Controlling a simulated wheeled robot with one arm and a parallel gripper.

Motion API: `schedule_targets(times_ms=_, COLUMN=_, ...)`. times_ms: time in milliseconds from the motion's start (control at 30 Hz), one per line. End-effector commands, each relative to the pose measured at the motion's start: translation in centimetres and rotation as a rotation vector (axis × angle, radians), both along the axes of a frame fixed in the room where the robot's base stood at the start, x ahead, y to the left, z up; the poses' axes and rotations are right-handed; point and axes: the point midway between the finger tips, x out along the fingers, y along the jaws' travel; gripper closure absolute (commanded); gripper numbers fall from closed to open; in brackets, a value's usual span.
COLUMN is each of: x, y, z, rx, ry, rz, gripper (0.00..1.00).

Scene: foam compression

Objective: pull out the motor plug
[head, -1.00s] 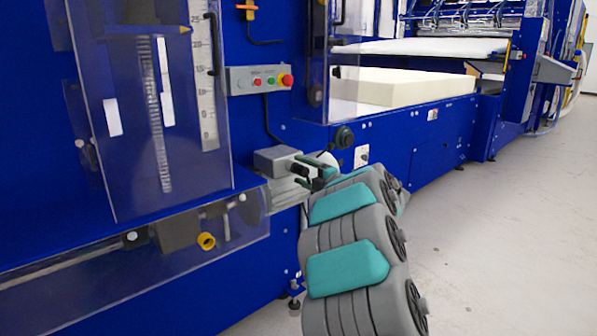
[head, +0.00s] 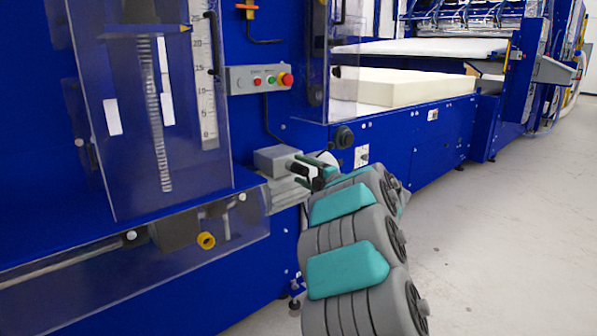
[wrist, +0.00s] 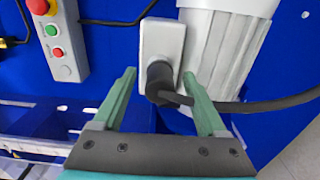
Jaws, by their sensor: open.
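The motor plug (wrist: 160,82) is a black plug with a thick black cable (wrist: 260,104) in the wrist view. It sits in the light grey box (wrist: 160,42) on the side of the ribbed motor (wrist: 228,50). The grey box also shows in the head view (head: 277,158). My gripper (wrist: 160,88) is open, with one green finger on each side of the plug. I see a gap between the plug and the left finger; the right finger is close to the cable. In the head view my gripper (head: 308,170) is at the box's right side, and the plug is hard to make out there.
A control panel (wrist: 58,42) with a red knob and green button is left of the motor box in the wrist view; it also shows in the head view (head: 259,79). The blue machine frame (head: 400,140) surrounds the motor. The floor (head: 500,240) at right is clear.

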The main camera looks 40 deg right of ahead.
Motion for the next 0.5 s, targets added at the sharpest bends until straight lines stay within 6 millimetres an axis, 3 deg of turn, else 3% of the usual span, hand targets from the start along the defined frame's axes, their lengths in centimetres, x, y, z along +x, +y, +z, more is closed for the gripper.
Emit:
schedule_targets(times_ms=133, x=-0.01, y=-0.01, z=0.01, rx=0.000, ry=0.000, rz=0.000, gripper=0.26)
schedule_targets(times_ms=500, x=-0.01, y=-0.01, z=-0.01, rx=0.001, ry=0.000, rz=0.000, gripper=0.68)
